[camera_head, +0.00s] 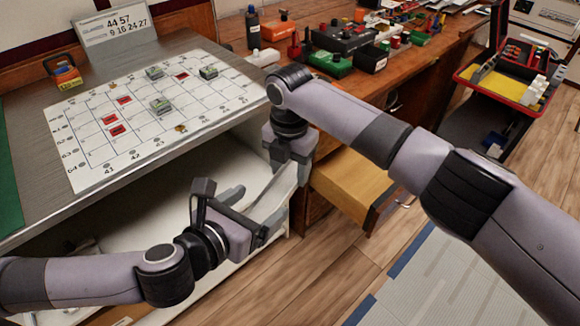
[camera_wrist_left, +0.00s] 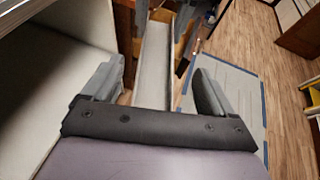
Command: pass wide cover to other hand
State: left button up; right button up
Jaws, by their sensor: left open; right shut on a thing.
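The wide cover (camera_head: 280,192) is a long pale strip that hangs tilted below my right gripper (camera_head: 297,172). My right gripper is shut on its upper end; the fingertips are partly hidden. My left gripper (camera_head: 257,208) is open, with its fingers pointing at the cover from the lower left. In the left wrist view the cover (camera_wrist_left: 155,62) lies between the two spread fingers of my left gripper (camera_wrist_left: 157,88), with a gap on each side. I cannot tell how deep it is between them.
A grey bench holds a white grid sheet (camera_head: 100,165) with several small blocks and a sign (camera_head: 115,27). A wooden desk (camera_head: 235,38) carries clutter behind my right arm. An open drawer (camera_head: 345,187) juts out just right of the cover. A red tray (camera_head: 515,70) stands at far right.

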pick_arm(q)
jog(key=v, duration=0.4)
jog(key=shift+s+a+r, duration=0.15)
jog(key=shift+s+r, duration=0.05)
jog(key=w+r+m+t+h, duration=0.4)
jog(key=w+r+m+t, duration=0.1)
jog(key=r+m+t, duration=0.3)
jog(key=a+f+m+g+y, duration=0.2)
jog(key=a+f+m, duration=0.1)
jog(key=f+m, duration=0.45)
jog(key=a+f+m+g+y, duration=0.1)
jog(key=a+f+m+g, duration=0.15)
jog(key=f+m, duration=0.45)
jog(key=s+a+f+m+g+y, duration=0.2)
jog(key=s+f+m, duration=0.3)
jog(key=s+f, duration=0.1)
jog(key=s+a+f+m+g+y, duration=0.3)
jog(key=s+f+m, duration=0.2)
jog(key=f, duration=0.4)
jog(key=shift+s, duration=0.9)
jog(key=shift+r, duration=0.1)
